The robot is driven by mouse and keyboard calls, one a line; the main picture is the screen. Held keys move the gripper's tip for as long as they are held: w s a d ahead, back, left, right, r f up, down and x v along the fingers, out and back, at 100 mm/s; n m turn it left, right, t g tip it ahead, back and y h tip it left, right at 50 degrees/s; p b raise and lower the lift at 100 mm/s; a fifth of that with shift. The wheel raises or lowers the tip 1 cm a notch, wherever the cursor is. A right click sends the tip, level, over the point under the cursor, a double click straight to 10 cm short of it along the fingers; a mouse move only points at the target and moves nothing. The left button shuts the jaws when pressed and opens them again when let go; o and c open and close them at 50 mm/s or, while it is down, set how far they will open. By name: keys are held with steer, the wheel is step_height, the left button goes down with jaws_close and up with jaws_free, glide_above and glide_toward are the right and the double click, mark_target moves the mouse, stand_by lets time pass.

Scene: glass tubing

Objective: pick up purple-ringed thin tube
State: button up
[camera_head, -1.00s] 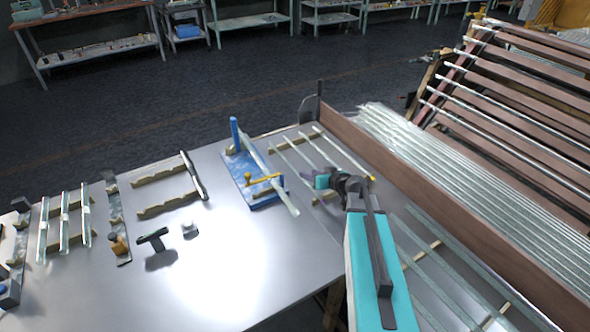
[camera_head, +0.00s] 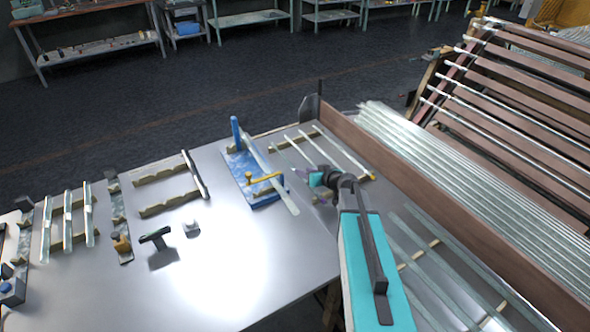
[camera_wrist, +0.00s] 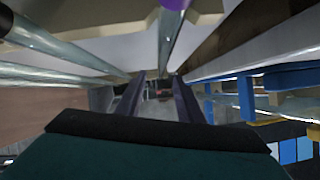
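The purple-ringed thin tube (camera_wrist: 166,38) shows at the top middle of the wrist view, with its purple ring (camera_wrist: 175,4) cut by the frame's edge. Its lower end points toward the gap between my fingers. My gripper (camera_wrist: 158,88) is open, with its two dark fingers apart and nothing visibly held between them. In the head view my gripper (camera_head: 316,181) is low at the near end of several thin tubes (camera_head: 318,152) lying on wooden supports. My gripper and wrist hide part of these tubes, and contact with the ringed tube cannot be told.
A blue stand (camera_head: 243,170) with a post, yellow clamp and slanted glass tube is close left of my gripper. A brown wooden board (camera_head: 400,160) and a bundle of tubes (camera_head: 450,180) lie to the right. The table's middle (camera_head: 220,245) is largely clear.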

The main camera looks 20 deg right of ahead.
steer(key=shift+r+p+x, duration=0.25)
steer(key=shift+p+x, duration=0.75)
steer(key=shift+x, duration=0.3)
steer(key=shift+p+x, duration=0.45)
steer(key=shift+x, duration=0.8)
jaws_close()
